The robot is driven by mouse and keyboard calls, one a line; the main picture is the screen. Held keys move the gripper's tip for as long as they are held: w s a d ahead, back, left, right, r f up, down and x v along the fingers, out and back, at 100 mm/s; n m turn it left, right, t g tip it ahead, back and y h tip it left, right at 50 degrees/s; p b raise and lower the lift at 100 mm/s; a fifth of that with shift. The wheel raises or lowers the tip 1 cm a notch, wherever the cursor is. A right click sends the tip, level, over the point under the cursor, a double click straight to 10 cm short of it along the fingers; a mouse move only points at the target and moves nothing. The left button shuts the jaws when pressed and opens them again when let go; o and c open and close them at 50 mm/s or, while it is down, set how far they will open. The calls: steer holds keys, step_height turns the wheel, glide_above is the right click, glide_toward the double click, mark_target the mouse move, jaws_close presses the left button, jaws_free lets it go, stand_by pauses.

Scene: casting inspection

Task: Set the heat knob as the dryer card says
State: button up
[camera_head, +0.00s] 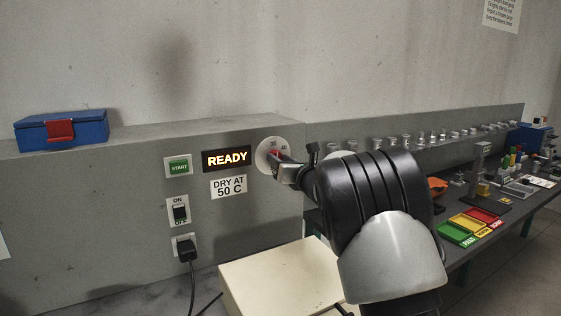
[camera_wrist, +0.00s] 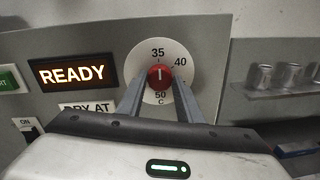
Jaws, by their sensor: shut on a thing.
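The heat knob is red with a white line and sits at the centre of a round white dial (camera_head: 268,150); it shows best in the wrist view (camera_wrist: 160,77). The dial reads 35 at top, 40 at upper right and 50 C at bottom. The knob's white line stands upright, in line with 35. My gripper (camera_wrist: 160,88) has a finger on each side of the knob and is shut on it. The dryer card (camera_head: 229,186) reads DRY AT 50 C. In the wrist view the card (camera_wrist: 85,107) is mostly hidden by my gripper.
A lit READY display (camera_head: 227,158) is left of the dial, with a START button (camera_head: 179,167), an ON/OFF switch (camera_head: 179,210) and a plug (camera_head: 186,248). A blue box (camera_head: 63,131) sits on the ledge. A bench with coloured trays (camera_head: 466,228) stands right.

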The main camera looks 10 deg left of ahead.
steer(key=shift+w+d+f+m+g+y+p, duration=0.1)
steer(key=shift+m+g+y+p, duration=0.25)
steer(key=shift+m+p, duration=5.25)
steer(key=shift+d+m+g+y+b, duration=0.15)
steer(key=shift+m+y+b, duration=0.4)
steer(key=shift+m, duration=11.15)
steer(key=shift+a, duration=0.15)
